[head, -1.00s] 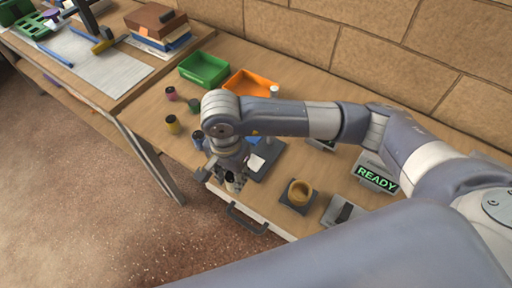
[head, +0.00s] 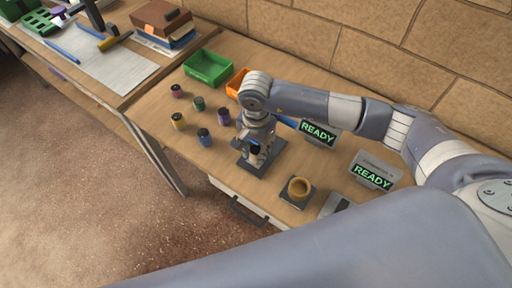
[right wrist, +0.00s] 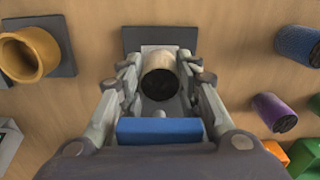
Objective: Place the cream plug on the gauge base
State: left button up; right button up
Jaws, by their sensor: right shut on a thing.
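My right gripper (head: 252,160) is shut on the cream plug and stands over the dark gauge base (head: 272,156). In the right wrist view the cream plug (right wrist: 158,77) sits between the fingertips of my right gripper (right wrist: 160,82), its dark end facing the camera. Behind the plug are a pale square and the dark plate of the gauge base (right wrist: 136,36). I cannot tell whether the plug touches the base. My left gripper is not in view.
A yellow ring on a dark block (head: 298,188) is close at the right. Two READY displays (head: 317,133) (head: 373,173), a green tray (head: 208,67) and an orange tray (head: 236,82) are nearby.

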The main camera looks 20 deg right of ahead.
jog(key=shift+f, duration=0.1)
jog(key=shift+f, duration=0.1)
jog(key=o, duration=0.9)
